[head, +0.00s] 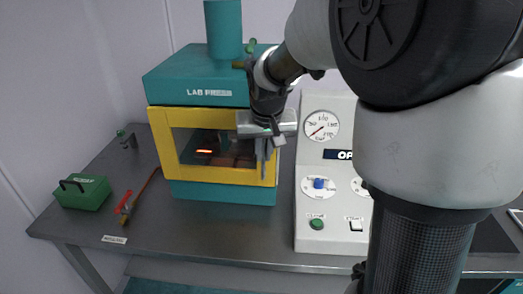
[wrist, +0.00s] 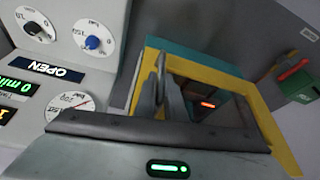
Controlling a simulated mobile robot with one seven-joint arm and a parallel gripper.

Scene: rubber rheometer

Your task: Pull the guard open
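The guard (head: 164,155) is a yellow frame with a window, standing across the front of the teal lab press (head: 196,90); in the head view it looks closed. The guard also shows in the wrist view (wrist: 262,118). My gripper (head: 264,160) is at the guard's right-hand side, its fingers pointing down in front of the frame. In the wrist view the fingers (wrist: 163,85) are close together beside the guard's near edge. Whether a handle is between them is hidden. Inside the window an orange-red glow (head: 205,151) shows.
A white control panel (head: 312,240) with a gauge (head: 321,126), knobs and buttons stands just right of the press. A green box (head: 83,193) and a red-handled tool (head: 124,205) lie on the grey bench (head: 190,235) at left. The bench in front of the press is clear.

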